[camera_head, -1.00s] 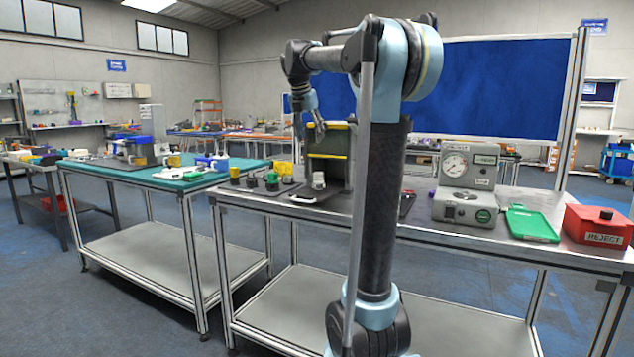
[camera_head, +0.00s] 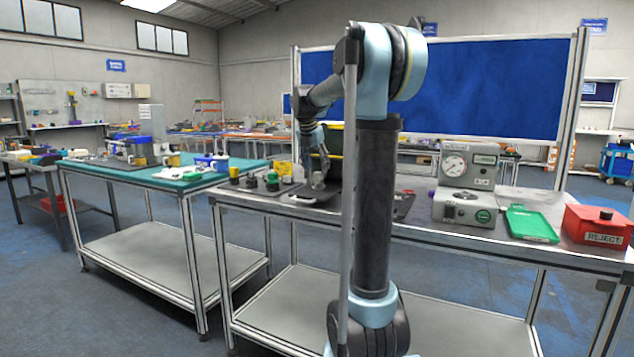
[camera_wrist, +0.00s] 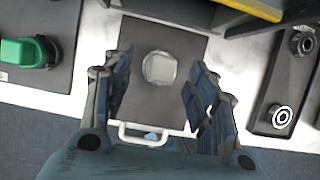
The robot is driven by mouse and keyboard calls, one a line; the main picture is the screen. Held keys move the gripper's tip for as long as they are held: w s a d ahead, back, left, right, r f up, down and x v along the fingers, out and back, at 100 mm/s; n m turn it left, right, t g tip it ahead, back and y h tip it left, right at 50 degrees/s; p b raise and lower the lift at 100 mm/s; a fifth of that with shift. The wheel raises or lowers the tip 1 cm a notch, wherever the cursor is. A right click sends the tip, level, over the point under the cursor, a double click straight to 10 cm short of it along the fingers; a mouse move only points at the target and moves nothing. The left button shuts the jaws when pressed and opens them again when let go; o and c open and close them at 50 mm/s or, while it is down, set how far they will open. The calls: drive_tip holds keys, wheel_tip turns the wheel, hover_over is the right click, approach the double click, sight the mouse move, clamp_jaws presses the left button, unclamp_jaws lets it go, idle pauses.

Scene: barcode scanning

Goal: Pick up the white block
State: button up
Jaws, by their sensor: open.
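A dark box with a yellow rim (camera_head: 333,139) stands just behind the gripper. A green-topped part (camera_wrist: 27,52) is to the left and a dark plate with round fittings (camera_wrist: 287,85) to the right. A gauge unit (camera_head: 467,186), green tray (camera_head: 530,223) and red reject box (camera_head: 597,226) stand farther right.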

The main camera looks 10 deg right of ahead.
sight(318, 172)
drive_tip(key=shift+x, duration=2.05)
drive_tip(key=shift+s, duration=0.15)
drive_tip(key=c, duration=1.1)
drive_tip(key=shift+o, duration=0.2)
